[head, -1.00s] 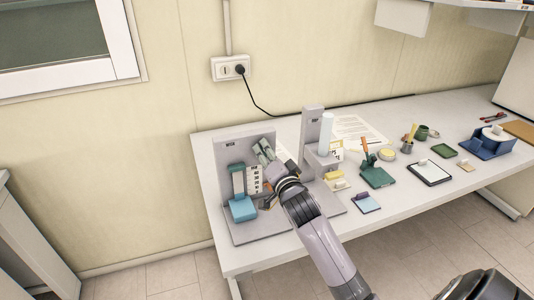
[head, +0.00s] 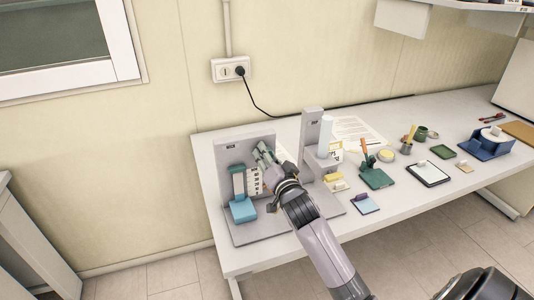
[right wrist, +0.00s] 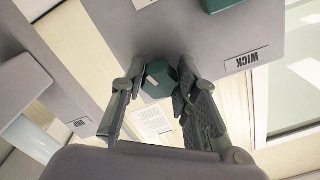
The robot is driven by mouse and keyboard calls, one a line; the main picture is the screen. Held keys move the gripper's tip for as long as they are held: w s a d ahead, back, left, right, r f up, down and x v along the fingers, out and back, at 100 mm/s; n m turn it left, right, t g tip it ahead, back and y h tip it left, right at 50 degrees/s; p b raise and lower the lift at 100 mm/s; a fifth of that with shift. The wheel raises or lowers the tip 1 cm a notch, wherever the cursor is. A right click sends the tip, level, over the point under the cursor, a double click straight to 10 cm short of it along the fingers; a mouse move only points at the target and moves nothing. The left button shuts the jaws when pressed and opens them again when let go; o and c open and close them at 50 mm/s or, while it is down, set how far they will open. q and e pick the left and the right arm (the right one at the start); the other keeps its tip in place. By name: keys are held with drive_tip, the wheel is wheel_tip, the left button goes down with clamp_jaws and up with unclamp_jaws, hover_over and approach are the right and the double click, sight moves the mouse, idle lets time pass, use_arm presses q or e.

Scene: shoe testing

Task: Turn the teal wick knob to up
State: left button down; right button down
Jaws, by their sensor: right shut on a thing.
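The teal wick knob (right wrist: 160,78) is a dark teal block on the grey panel (right wrist: 185,30), near a label reading WICK (right wrist: 247,58). In the right wrist view, my right gripper (right wrist: 158,85) has one finger on each side of the knob and is shut on it. In the head view, my right gripper (head: 264,156) reaches in front of the upright grey panel (head: 231,152); the knob is hard to make out there. My left gripper is not in view.
A grey post with a white cylinder (head: 325,135) stands close on the right. Several small items, including a clipboard (head: 429,173), lie farther right on the white table.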

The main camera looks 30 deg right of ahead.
drive_tip(key=n+p, duration=0.1)
drive_tip(key=n, duration=0.2)
drive_tip(key=shift+n, duration=0.4)
drive_tip(key=n+p, duration=0.1)
drive_tip(key=n, duration=0.2)
drive_tip(key=shift+d+n, duration=0.1)
drive_tip(key=shift+n, duration=0.2)
drive_tip(key=n+p, duration=0.1)
drive_tip(key=n, duration=0.2)
drive_tip(key=shift+r+n, duration=0.1)
drive_tip(key=shift+n, duration=0.3)
drive_tip(key=n+p, duration=0.1)
drive_tip(key=n, duration=0.7)
drive_tip(key=shift+p, duration=0.3)
drive_tip(key=n, duration=0.4)
drive_tip(key=shift+n+p, duration=0.3)
drive_tip(key=shift+p, duration=0.05)
drive_tip(key=n, duration=0.3)
drive_tip(key=shift+r+n+p, duration=0.1)
drive_tip(key=shift+n+p, duration=0.85)
drive_tip(key=shift+n, duration=1.75)
